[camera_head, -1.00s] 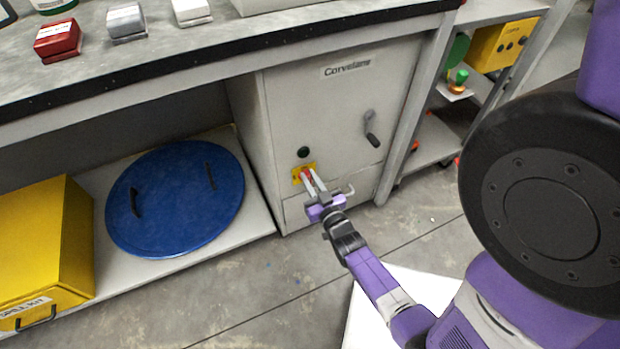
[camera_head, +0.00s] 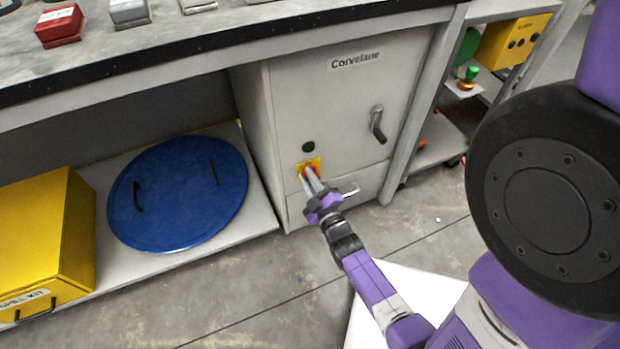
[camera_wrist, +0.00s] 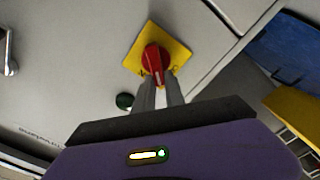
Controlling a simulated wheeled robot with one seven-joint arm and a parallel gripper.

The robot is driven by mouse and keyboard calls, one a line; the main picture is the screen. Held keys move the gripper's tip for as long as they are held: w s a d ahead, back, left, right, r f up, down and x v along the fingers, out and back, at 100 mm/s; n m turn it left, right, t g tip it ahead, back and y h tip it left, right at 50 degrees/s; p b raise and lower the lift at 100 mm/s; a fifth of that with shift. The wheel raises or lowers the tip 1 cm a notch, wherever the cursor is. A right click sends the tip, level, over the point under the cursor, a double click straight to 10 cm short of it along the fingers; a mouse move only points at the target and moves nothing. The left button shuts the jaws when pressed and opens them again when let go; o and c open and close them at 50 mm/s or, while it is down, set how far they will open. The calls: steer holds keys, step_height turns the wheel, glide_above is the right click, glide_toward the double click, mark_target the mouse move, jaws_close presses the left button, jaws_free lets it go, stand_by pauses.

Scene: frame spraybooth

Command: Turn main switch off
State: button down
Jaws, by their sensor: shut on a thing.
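The main switch is a red rotary knob (camera_wrist: 155,60) on a yellow square plate (camera_wrist: 176,55), mounted on the front of a grey cabinet labelled Corvelane (camera_head: 330,110). In the head view the yellow plate (camera_head: 313,163) sits low on the cabinet, below a dark green round button (camera_head: 308,147). My gripper (camera_head: 311,177) reaches the knob from the front. In the wrist view my gripper (camera_wrist: 161,82) has its two grey fingers close together, shut on the red knob. The fingers hide part of the knob, and small marks on the plate are too small to read.
A dark lever handle (camera_head: 377,125) is at the cabinet's upper right, and a drawer handle (camera_head: 350,189) is right of my gripper. A blue round lid (camera_head: 180,205) and a yellow spill kit box (camera_head: 45,235) are at left. The floor in front is clear.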

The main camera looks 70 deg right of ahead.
steer(key=shift+w+a+f+n+b, duration=0.1)
steer(key=shift+f+n+b, duration=0.35)
steer(key=shift+n, duration=0.85)
steer(key=shift+w+a+f+n+b, duration=0.1)
steer(key=shift+f+n+b, duration=0.1)
steer(key=shift+n+b, duration=0.85)
steer(key=shift+a+f+n+b, duration=0.1)
steer(key=shift+f+n+b, duration=0.2)
steer(key=shift+n, duration=1.55)
steer(key=c, duration=1.4)
jaws_free()
steer(key=shift+d, duration=0.1)
steer(key=p+v, duration=0.1)
steer(key=v, duration=0.7)
steer(key=shift+p, duration=0.3)
